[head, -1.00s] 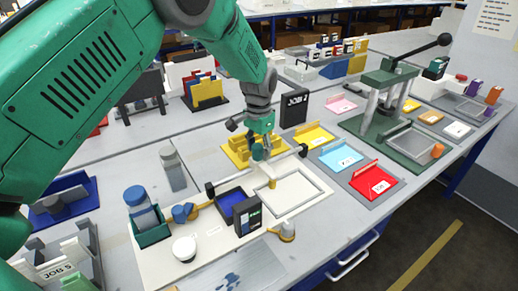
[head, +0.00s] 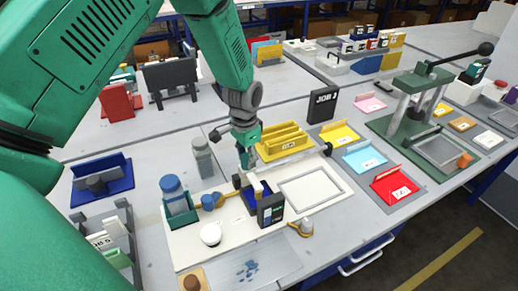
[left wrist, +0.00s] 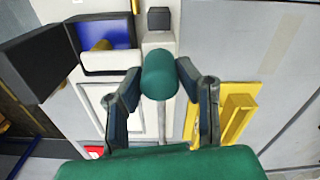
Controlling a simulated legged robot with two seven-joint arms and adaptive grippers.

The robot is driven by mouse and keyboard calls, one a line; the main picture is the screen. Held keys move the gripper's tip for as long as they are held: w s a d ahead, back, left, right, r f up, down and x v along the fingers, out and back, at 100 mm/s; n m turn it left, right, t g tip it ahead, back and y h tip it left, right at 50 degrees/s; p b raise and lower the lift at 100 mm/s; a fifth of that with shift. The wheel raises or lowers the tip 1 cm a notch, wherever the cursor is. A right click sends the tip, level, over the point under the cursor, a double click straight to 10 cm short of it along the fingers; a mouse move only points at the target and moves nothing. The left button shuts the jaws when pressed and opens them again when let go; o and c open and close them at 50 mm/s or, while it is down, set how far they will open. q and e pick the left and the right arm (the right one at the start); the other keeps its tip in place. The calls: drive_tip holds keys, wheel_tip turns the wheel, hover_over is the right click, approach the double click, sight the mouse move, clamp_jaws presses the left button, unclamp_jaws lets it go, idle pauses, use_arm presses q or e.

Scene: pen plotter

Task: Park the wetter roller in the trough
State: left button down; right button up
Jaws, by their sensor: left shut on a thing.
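My left gripper (head: 246,162) is shut on a dark green, rounded handle, which shows between its fingers in the left wrist view (left wrist: 158,75). A blue-lined trough (left wrist: 105,32) with a pale wall lies beside the handle. My right gripper is not in view.
A yellow tray (head: 285,142) lies behind the rail. A green press (head: 415,110) stands at the right.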

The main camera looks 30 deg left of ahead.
use_arm(q)
drive_tip(key=shift+s+f, duration=0.15)
drive_tip(key=shift+s, duration=0.2)
drive_tip(key=c, duration=1.2)
unclamp_jaws()
drive_tip(key=shift+a, duration=0.2)
drive_tip(key=shift+w+a, duration=0.1)
drive_tip(key=shift+a, duration=0.05)
drive_tip(key=shift+r, duration=0.5)
wheel_tip(320, 180, up, 10)
drive_tip(key=shift+f, duration=0.15)
drive_tip(key=shift+r, duration=0.65)
